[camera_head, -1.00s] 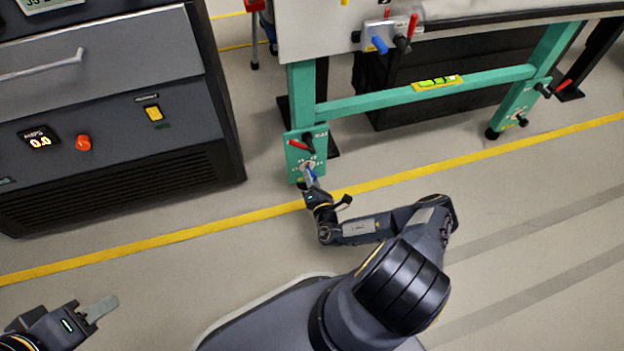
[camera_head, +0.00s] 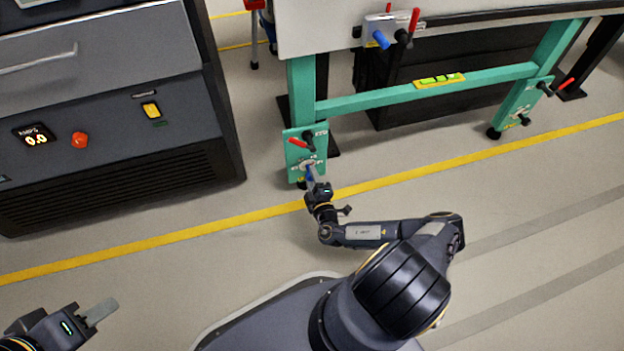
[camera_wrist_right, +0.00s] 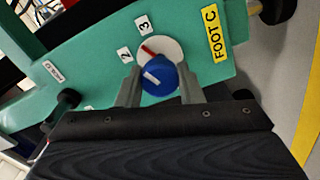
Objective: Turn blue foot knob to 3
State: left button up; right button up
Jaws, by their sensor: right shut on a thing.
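The blue foot knob (camera_wrist_right: 160,80) sits on a pale round disc on the green foot plate, with a "FOOT C" label (camera_wrist_right: 213,34) beside it. My right gripper (camera_wrist_right: 160,88) is shut on the knob, one finger on each side. A red mark (camera_wrist_right: 148,47) on the disc points between the labels "2" (camera_wrist_right: 125,54) and "3" (camera_wrist_right: 143,25). In the head view my right gripper (camera_head: 311,174) is at the lower left green leg and partly covers the blue knob. My left gripper (camera_head: 98,312) is at the lower left, away from everything; only one finger shows clearly.
The green frame (camera_head: 420,91) carries a level and a second foot at the right (camera_head: 515,108). A red lever (camera_head: 298,143) and black knob sit just above the gripped knob. A dark cabinet (camera_head: 110,110) stands at the left. The floor in front is clear.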

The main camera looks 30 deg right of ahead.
jog(key=m, duration=0.5)
jog(key=shift+b, duration=0.35)
jog(key=shift+m, duration=0.3)
jog(key=o, duration=1)
jog(key=shift+c, duration=0.2)
jog(key=shift+s, duration=0.1)
jog(key=p+v, duration=0.2)
jog(key=v, duration=0.5)
jog(key=shift+s+p, duration=0.35)
jog(key=shift+p, duration=0.05)
jog(key=shift+a, duration=0.1)
